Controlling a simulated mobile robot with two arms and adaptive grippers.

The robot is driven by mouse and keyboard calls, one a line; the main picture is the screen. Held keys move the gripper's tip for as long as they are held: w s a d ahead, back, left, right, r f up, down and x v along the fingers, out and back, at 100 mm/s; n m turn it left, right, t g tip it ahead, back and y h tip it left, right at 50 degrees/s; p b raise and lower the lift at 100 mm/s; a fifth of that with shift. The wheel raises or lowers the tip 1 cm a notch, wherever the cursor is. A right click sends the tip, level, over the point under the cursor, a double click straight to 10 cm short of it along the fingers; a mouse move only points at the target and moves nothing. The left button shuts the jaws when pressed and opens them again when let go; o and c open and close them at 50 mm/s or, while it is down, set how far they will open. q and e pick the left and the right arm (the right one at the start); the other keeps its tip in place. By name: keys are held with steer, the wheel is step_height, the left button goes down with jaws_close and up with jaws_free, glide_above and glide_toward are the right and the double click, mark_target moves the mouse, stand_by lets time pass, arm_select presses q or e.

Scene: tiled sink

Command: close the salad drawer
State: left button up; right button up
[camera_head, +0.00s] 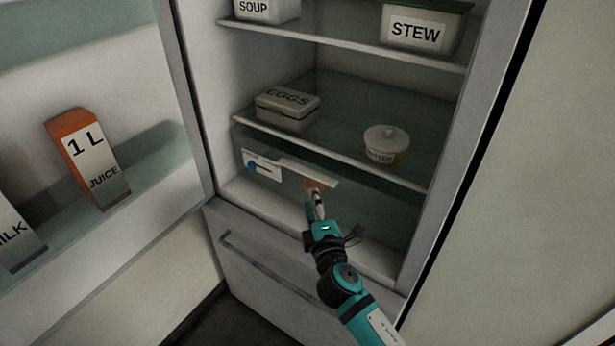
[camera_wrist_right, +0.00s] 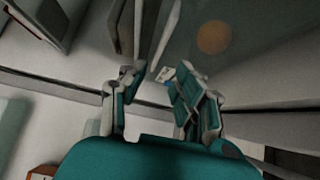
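The salad drawer (camera_head: 308,173) sits low in the open fridge, under the lowest shelf. A pale front lip and a white label with a blue mark (camera_head: 262,165) show at its left part. Something round and orange shows behind the front, also in the right wrist view (camera_wrist_right: 214,37). How far the drawer stands out is hard to tell. My right gripper (camera_head: 314,200) is just in front of the drawer, and hides part of it. In the right wrist view the fingers (camera_wrist_right: 158,98) are apart with nothing between them. My left gripper is not in view.
The shelf above holds an egg box (camera_head: 287,106) and a lidded butter tub (camera_head: 386,144). Soup and stew containers (camera_head: 415,32) stand higher. The open door (camera_head: 120,235) at left carries juice (camera_head: 88,160) and milk cartons. A closed lower drawer with a bar handle (camera_head: 262,262) is below.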

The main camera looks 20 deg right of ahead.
mark_target(307, 176)
steer(key=w, duration=0.5)
steer(key=w+d, duration=0.1)
steer(key=w, duration=0.2)
steer(key=shift+w, duration=0.35)
jaws_close()
